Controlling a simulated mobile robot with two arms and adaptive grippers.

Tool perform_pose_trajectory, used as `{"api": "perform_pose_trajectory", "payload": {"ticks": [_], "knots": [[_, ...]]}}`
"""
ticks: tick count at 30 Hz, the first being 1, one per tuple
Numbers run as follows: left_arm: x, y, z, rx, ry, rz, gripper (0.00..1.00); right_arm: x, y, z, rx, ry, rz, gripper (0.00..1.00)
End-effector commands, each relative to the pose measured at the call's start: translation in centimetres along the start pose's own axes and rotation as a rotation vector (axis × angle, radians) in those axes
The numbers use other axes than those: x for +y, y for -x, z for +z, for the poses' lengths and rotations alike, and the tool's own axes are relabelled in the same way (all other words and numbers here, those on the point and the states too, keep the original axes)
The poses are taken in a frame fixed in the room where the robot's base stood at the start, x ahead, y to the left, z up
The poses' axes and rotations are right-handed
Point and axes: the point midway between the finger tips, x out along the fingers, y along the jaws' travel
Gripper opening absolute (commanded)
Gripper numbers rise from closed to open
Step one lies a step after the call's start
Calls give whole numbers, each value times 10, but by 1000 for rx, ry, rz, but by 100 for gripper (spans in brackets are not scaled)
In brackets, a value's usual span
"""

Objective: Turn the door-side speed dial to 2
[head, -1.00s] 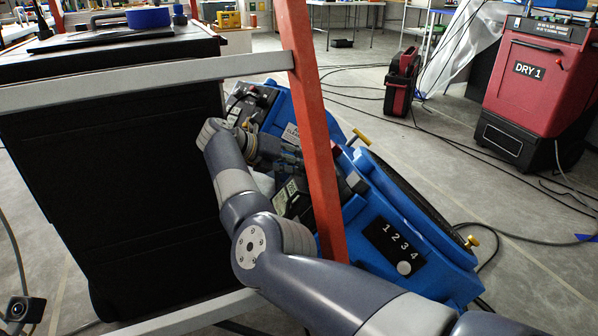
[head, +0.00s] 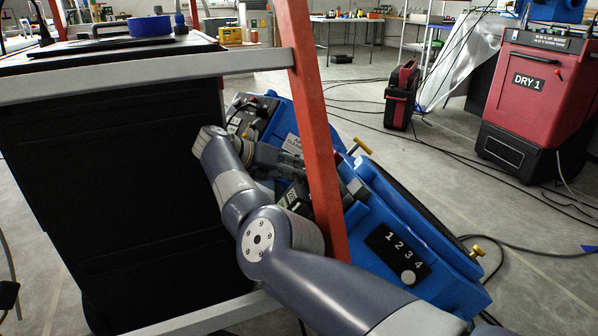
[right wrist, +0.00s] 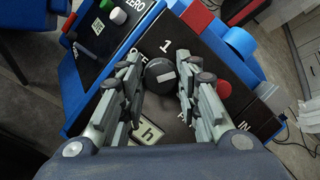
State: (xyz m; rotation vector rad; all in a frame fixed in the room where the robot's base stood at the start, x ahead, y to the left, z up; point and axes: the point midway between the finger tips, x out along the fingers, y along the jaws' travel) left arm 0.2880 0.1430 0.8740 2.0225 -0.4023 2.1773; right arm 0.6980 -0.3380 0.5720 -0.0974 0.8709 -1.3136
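In the right wrist view, a round black dial (right wrist: 160,75) with a pale mark sits on a dark panel lettered "OFF" and "1". I cannot tell for sure which label the mark points to. My right gripper (right wrist: 158,82) is open, with one finger on each side of the dial; I cannot tell if either touches it. In the head view, my right arm reaches behind a red post to the blue machine (head: 440,280), and the gripper there is partly hidden. My left gripper is not in view.
The red post (head: 315,130) and a pale rail (head: 150,70) stand close around my right arm. A large black case (head: 110,190) is at left. A red "DRY 1" unit (head: 535,90) stands at right. Cables cross the floor. A red button (right wrist: 223,89) is beside the right finger.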

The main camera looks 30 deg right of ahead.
Motion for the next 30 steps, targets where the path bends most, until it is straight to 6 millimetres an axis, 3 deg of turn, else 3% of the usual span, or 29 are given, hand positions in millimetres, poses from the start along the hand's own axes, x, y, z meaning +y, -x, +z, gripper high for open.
{"api": "perform_pose_trajectory", "payload": {"ticks": [2, 14, 25, 30], "knots": [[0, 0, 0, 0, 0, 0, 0, 0, 0, -1, 1, 1, 1, 50], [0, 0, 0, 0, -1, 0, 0, -2, 2, 4, -1, -1, 0, 50], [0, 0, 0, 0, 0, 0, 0, -38, 37, 51, -2, -2, 1, 50], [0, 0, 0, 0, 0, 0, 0, -48, 46, 64, -1, 1, 0, 50]]}}
